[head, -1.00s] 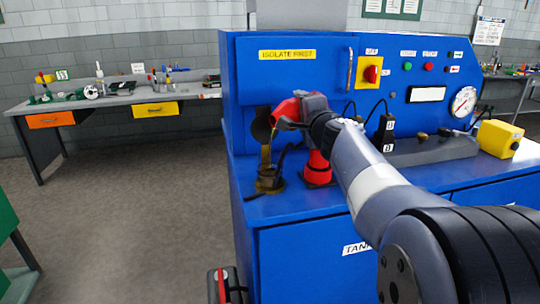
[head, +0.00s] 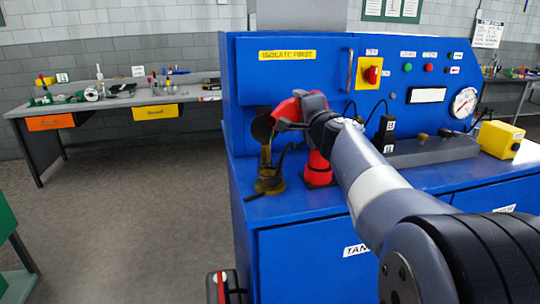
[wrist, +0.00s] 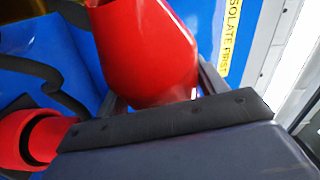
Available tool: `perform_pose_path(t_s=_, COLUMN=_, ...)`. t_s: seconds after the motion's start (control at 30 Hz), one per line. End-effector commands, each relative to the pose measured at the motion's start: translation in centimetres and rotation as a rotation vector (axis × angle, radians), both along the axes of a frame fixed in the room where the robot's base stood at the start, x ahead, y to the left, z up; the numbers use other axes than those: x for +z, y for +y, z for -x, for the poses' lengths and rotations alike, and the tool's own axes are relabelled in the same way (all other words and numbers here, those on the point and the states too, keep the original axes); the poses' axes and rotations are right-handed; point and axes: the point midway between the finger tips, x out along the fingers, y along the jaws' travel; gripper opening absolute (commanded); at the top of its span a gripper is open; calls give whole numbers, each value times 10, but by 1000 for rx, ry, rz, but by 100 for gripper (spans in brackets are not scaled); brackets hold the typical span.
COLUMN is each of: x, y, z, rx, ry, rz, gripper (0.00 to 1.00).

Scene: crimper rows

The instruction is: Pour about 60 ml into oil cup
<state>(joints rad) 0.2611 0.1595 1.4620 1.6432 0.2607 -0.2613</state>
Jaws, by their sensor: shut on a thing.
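My gripper (head: 305,110) is shut on a red can (head: 285,110), held tilted to the left above the blue bench. The can fills the upper middle of the wrist view (wrist: 148,55); its mouth is out of sight there. The oil cup (head: 269,182), a small brass-brown cup, stands on the bench below and slightly left of the can. A round dark lid (head: 262,127) stands open above it. A thin brownish upright streak shows between lid and cup; I cannot tell whether it is oil or part of the cup. The liquid level is not readable.
A red holder (head: 318,170) stands on the bench right of the cup, and a red ring shows in the wrist view (wrist: 35,138). The blue panel (head: 285,80) rises close behind. A yellow box (head: 500,139) stands far right. A side workbench (head: 110,103) is at left.

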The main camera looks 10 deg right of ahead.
Motion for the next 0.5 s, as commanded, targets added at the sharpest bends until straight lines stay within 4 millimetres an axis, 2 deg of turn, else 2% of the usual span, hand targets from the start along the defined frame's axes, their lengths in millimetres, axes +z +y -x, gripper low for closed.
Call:
perform_pose_path(t_s=0.4, x=2, y=1, z=0, rx=0, ry=-8, rz=17, gripper=38)
perform_pose_path(t_s=0.5, x=5, y=-1, z=0, rx=-1, ry=9, rz=-25, gripper=38)
